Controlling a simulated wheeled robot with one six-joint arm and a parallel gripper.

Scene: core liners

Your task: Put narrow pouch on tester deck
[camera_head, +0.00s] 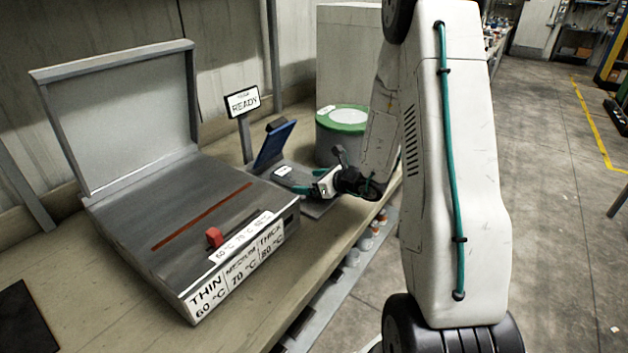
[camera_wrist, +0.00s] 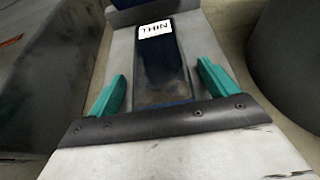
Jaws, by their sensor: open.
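A narrow, dark, see-through pouch (camera_wrist: 163,72) with a white THIN label at its far end lies on the grey tester deck (camera_wrist: 121,50) in the wrist view. In the head view the pouch's white label (camera_head: 283,172) shows on the deck (camera_head: 317,209), in front of a tilted blue panel (camera_head: 274,143). My gripper (camera_head: 298,181) is low over the deck. Its teal fingers (camera_wrist: 161,80) are open, one on each side of the pouch, with gaps between. The pouch's near end is hidden behind the gripper's dark edge.
A READY sign (camera_head: 242,101) stands behind the deck. A grey machine (camera_head: 190,205) with a raised lid, red slider (camera_head: 214,237) and temperature labels is to the left. A green-rimmed drum (camera_head: 341,120) stands close behind my gripper. The bench's front edge is nearby.

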